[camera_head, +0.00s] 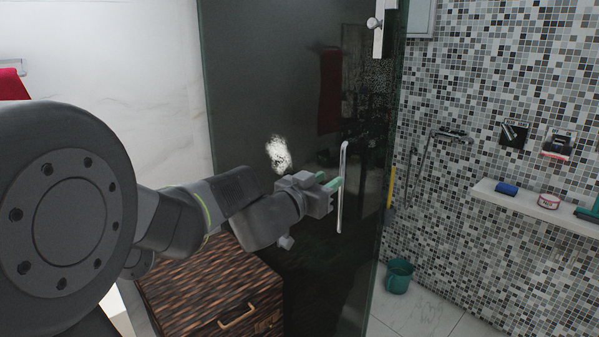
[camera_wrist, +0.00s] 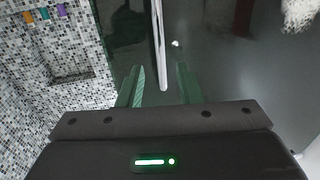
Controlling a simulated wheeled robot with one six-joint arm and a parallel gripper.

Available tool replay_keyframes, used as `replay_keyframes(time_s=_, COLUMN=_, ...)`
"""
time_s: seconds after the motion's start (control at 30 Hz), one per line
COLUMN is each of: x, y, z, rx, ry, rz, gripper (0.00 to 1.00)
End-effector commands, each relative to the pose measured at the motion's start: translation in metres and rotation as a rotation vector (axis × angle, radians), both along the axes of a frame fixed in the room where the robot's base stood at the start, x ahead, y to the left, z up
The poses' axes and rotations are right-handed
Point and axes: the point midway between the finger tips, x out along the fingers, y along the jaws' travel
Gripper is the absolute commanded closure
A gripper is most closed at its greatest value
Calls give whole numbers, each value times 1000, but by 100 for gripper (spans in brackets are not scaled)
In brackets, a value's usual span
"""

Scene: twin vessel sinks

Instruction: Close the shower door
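The shower door (camera_head: 265,85) is a tall, dark, reflective glass panel in the middle of the head view. Past its right edge the tiled shower area shows directly, so it appears to stand open. Its slim, upright metal handle (camera_head: 342,205) is on the right part of the panel. My gripper (camera_head: 334,184) is at the handle's mid-height. In the wrist view, the green fingers of my gripper (camera_wrist: 162,85) are spread apart, and the handle (camera_wrist: 158,45) shows between them. I cannot tell whether either finger touches it.
A wooden cabinet (camera_head: 205,285) stands below my arm, at the door's lower left. A teal bucket (camera_head: 399,276) is on the floor to the right. A white shelf (camera_head: 530,204) with small bath items runs along the mosaic wall. A metal hinge or bracket (camera_head: 383,28) is at the door's top.

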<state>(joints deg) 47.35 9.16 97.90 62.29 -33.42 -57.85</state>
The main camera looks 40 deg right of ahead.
Motion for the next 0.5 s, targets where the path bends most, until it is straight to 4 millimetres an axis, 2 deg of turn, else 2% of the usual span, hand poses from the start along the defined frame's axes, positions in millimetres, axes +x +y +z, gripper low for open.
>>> replay_keyframes(time_s=0.03, x=3, y=-12, z=-1, rx=1, ry=0, rz=-3, gripper=68)
replay_keyframes(time_s=0.2, x=10, y=-44, z=-1, rx=1, ry=0, rz=-1, gripper=68)
replay_keyframes(time_s=0.33, x=15, y=-62, z=-1, rx=0, ry=0, rz=0, gripper=68)
replay_keyframes(time_s=0.5, x=18, y=-74, z=0, rx=1, ry=0, rz=1, gripper=68)
